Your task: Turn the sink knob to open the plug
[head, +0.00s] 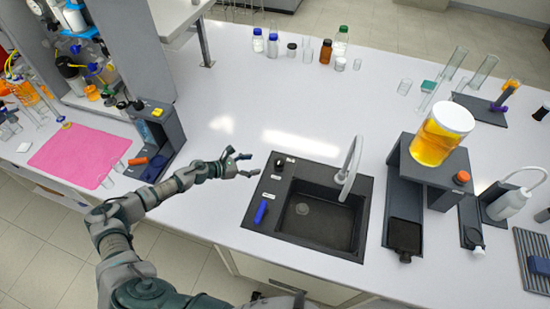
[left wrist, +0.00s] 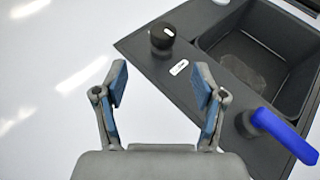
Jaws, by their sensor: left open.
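The black sink (head: 318,212) is set into the white bench, with a drain in its basin floor. A round black knob (head: 279,163) with a white mark stands on its rim at the back left corner; the left wrist view shows this knob (left wrist: 162,37) beyond the fingers. A blue lever (head: 261,211) is on the same rim nearer the front; it also shows at the right of the left wrist view (left wrist: 285,135). My left gripper (head: 247,164) is open and empty, just left of the knob and apart from it. My right gripper is not in view.
A grey tap (head: 349,168) arches over the sink's right side. A jar of amber liquid (head: 440,134) stands on a dark stand to the right. Several bottles line the back edge. A pink mat (head: 79,155) lies far left. The bench behind the sink is clear.

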